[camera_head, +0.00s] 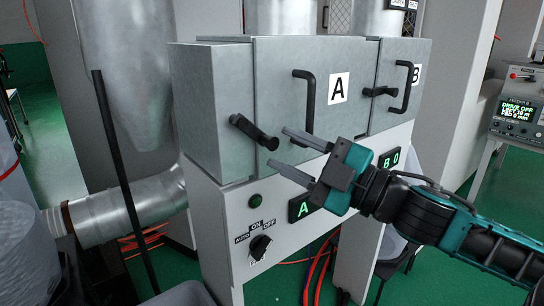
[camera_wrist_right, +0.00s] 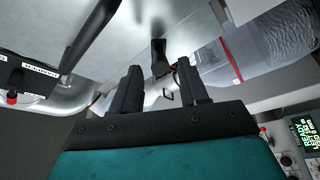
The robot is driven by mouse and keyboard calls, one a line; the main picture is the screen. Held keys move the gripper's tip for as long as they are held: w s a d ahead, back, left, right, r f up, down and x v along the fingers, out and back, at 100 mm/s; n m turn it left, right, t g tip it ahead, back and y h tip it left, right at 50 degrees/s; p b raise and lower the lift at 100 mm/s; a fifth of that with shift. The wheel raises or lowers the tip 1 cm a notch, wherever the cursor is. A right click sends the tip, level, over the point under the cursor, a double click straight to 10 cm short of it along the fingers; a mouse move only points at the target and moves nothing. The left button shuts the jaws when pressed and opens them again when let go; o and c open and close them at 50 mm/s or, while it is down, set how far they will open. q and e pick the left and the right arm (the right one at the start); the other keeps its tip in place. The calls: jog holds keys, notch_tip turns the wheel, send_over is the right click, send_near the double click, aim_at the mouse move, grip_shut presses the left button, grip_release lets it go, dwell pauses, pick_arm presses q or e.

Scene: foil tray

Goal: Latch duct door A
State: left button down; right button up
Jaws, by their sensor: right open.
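Duct door A (camera_head: 280,90) is a grey metal panel with a white "A" label and an upright black handle (camera_head: 308,103). It looks closed or nearly so; I cannot tell whether a small gap remains. A black latch lever (camera_head: 252,131) sits at its left edge, sloping down to the right. My right gripper (camera_head: 278,149) is open and empty, its fingertips just right of and below the lever's end. In the right wrist view the lever (camera_wrist_right: 158,52) shows beyond and between the open fingers (camera_wrist_right: 158,68), apparently untouched. My left gripper is out of view.
Door B (camera_head: 420,65) is to the right, with its own handle and a roughly level latch lever (camera_head: 380,91). Below are a green-lit "A" display (camera_head: 301,208) and a rotary switch (camera_head: 260,246). A dark pole (camera_head: 120,170) stands at left. A control panel (camera_head: 518,113) is at right.

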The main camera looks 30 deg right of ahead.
aim_at(272, 138)
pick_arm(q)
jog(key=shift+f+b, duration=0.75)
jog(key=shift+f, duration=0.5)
pick_arm(e)
jog(key=shift+x, duration=1.85)
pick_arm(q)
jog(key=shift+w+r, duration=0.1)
pick_arm(e)
jog(key=shift+c, duration=0.3)
